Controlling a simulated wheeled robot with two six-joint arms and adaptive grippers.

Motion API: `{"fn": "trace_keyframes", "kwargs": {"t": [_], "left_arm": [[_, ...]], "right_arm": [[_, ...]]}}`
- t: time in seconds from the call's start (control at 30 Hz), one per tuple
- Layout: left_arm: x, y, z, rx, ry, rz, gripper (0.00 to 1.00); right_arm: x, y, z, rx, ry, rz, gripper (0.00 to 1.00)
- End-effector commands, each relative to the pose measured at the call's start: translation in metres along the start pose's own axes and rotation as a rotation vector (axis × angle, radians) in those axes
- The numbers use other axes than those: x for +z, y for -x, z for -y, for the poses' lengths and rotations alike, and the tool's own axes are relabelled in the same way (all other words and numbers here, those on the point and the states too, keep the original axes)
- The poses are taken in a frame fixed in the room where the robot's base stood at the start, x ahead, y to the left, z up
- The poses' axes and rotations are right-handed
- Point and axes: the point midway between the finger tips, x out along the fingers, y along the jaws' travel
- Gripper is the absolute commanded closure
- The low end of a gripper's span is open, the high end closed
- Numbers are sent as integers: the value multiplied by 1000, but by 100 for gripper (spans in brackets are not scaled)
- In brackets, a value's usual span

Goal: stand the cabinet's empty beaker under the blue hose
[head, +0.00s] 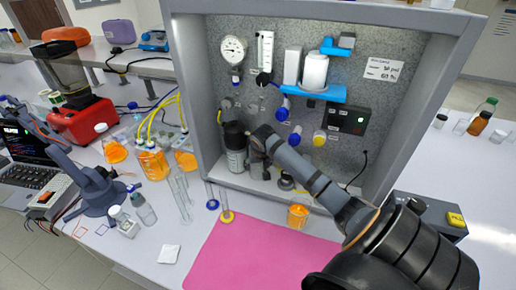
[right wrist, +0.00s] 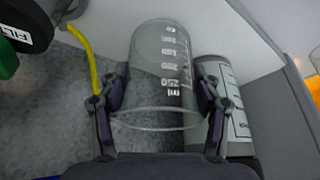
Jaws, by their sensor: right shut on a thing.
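My right gripper (head: 262,140) reaches into the grey cabinet (head: 203,110). In the right wrist view it is shut on a clear, empty beaker (right wrist: 160,75) with white graduation marks, one finger on each side. In the head view the gripper and arm mostly hide the beaker, beside a black-topped canister (head: 236,160). Blue hose fittings (head: 282,108) and (head: 295,135) hang on the panel, with a yellow fitting (head: 319,138) to their right. I cannot tell which one ends the blue hose. My left gripper is not in view.
A beaker of orange liquid (head: 297,214) stands in front of the cabinet near the pink mat (head: 255,260). A yellow tube (right wrist: 88,55) and a labelled cylinder (right wrist: 230,100) flank the held beaker. The mat is clear.

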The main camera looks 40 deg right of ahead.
Motion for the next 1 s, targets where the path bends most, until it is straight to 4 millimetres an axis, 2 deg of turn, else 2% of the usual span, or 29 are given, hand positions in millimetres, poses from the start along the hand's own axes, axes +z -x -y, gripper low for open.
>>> {"fn": "trace_keyframes", "kwargs": {"t": [0.33, 0.37, 0.53, 0.87, 1.0], "left_arm": [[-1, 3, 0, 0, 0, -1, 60], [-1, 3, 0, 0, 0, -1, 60], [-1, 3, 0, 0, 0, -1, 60], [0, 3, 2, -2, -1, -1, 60], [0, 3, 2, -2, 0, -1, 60]], "right_arm": [[2, -3, 0, 0, 0, 1, 69], [2, -3, 0, 0, 0, 0, 33], [2, -3, 0, 0, 0, 0, 10], [2, -3, 0, 0, 0, 1, 9], [0, 11, -1, 1, 1, -3, 9]]}}
